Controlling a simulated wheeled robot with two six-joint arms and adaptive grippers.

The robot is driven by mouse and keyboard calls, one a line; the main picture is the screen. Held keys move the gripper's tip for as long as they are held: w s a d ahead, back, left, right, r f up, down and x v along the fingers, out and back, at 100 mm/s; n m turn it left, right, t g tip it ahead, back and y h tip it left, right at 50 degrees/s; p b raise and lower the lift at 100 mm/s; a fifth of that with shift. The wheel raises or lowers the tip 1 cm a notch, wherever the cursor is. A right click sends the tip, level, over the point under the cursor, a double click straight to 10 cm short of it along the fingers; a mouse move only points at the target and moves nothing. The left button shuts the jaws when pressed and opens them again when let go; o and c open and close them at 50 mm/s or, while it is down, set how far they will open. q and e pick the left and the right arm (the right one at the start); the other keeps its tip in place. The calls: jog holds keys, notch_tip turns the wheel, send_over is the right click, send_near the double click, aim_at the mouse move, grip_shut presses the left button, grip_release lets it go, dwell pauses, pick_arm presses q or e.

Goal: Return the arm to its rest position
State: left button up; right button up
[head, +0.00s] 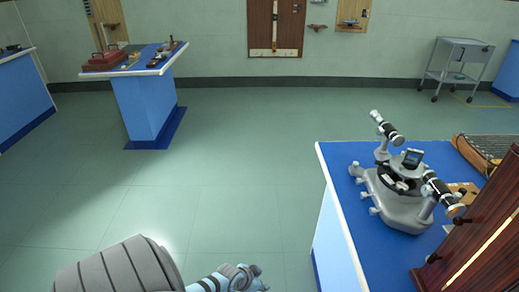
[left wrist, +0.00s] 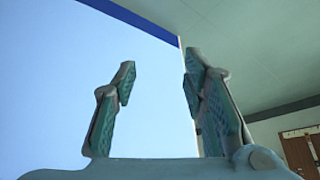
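My left gripper shows at the bottom of the head view (head: 240,278), low and left of the near bench, with only part of it in frame. In the left wrist view (left wrist: 158,95) its two fingers stand well apart with nothing between them. Behind the fingers is a pale blue bench side with a dark blue edge at the top. A grey ribbed part of my left arm fills the bottom left of the head view. My right gripper is in neither view.
The near bench (head: 341,176) at right has a blue top bearing a grey spectrometer (head: 400,200). A dark wooden cabinet (head: 480,235) stands at its front right. A far bench (head: 146,105) and a grey trolley (head: 459,62) stand farther back. The green floor between is clear.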

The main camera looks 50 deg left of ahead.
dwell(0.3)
pick_arm(q)
jog(key=s+d+f+g, duration=0.1)
jog(key=s+d+f, duration=0.2)
jog(key=s, duration=0.6)
jog(key=s+d+f+g, duration=0.2)
jog(key=s+d+f, duration=0.1)
jog(key=s, duration=0.7)
jog(key=s+d+f+g, duration=0.2)
jog(key=s+f, duration=0.3)
jog(key=s, duration=0.4)
jog(key=shift+s+d+f+p, duration=0.15)
jog(key=shift+d+f+p, duration=0.25)
jog(key=shift+d, duration=0.5)
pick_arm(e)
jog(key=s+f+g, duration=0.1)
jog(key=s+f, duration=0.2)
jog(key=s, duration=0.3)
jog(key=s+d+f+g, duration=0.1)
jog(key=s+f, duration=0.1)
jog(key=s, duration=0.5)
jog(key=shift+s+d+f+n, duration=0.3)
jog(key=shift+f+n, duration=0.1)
pick_arm(q)
jog(key=shift+r, duration=0.1)
jog(key=shift+c, duration=0.7)
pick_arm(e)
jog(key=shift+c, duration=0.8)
